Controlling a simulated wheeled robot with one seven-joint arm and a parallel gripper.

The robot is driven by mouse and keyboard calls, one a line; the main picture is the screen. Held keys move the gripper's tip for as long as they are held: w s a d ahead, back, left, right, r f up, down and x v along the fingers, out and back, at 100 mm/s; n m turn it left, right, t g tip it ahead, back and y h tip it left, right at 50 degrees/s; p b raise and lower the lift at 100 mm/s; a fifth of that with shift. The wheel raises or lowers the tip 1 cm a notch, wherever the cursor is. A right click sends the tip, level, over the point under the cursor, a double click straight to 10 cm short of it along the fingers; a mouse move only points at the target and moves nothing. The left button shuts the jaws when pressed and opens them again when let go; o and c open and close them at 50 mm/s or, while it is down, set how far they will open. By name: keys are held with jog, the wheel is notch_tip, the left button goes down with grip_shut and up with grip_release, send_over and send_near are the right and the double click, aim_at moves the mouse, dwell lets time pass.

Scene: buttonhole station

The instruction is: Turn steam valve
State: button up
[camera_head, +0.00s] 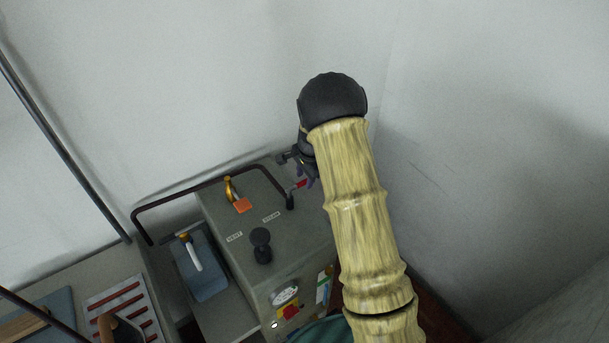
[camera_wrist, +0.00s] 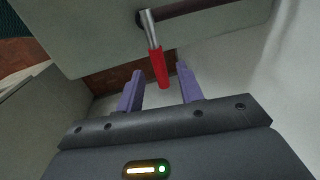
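The steam valve shows as a lever with a red handle (camera_head: 299,185) on a dark post at the right back of the grey box's top. In the wrist view its red grip (camera_wrist: 160,66) and silver stem (camera_wrist: 150,28) point down between my fingers. My gripper (camera_head: 309,175) is at the handle, partly hidden behind my own arm in the head view. The two purple fingers stand apart, one on each side of the red grip, with visible gaps. I see no contact.
The grey box (camera_head: 290,240) also carries a black knob (camera_head: 261,244), a brass fitting with an orange tag (camera_head: 243,205) and two small labels. A dark pipe (camera_head: 190,192) runs along the back. Walls stand close behind and to the right. A slatted rack (camera_head: 125,301) lies lower left.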

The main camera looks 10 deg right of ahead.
jog(key=shift+w+f, duration=0.1)
jog(key=shift+f, duration=0.4)
jog(key=shift+c, duration=0.3)
grip_shut()
